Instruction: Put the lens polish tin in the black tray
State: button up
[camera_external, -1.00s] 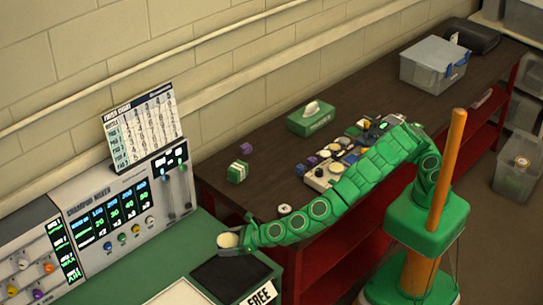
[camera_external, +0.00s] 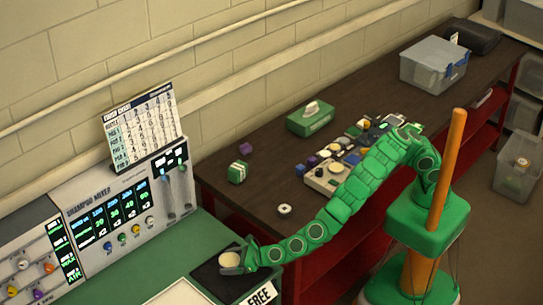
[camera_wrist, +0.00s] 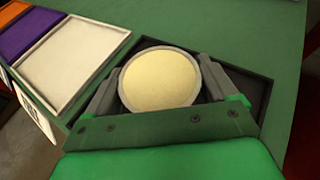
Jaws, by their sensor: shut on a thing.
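The lens polish tin (camera_external: 230,261) is a round, pale cream tin with a grey rim. It also fills the middle of the wrist view (camera_wrist: 159,79). My gripper (camera_external: 234,264) is shut on it, with one grey finger on each side in the wrist view (camera_wrist: 160,92). The black tray (camera_external: 207,279) is a flat dark square at the right end of the green counter. In the wrist view the black tray (camera_wrist: 252,75) lies behind and around the tin. The tin is over the tray; I cannot tell whether it touches the tray floor.
A white tray (camera_wrist: 72,62) lies beside the black one, with purple (camera_wrist: 30,32) and orange (camera_wrist: 11,12) ones beyond. The shampoo mixer panel (camera_external: 115,220) stands behind the counter. A striped green block (camera_external: 237,172) and a small white round piece (camera_external: 284,210) are on the brown bench.

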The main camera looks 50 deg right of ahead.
jog(key=shift+f, duration=1.65)
jog(key=o, duration=1)
jog(key=shift+r, duration=0.1)
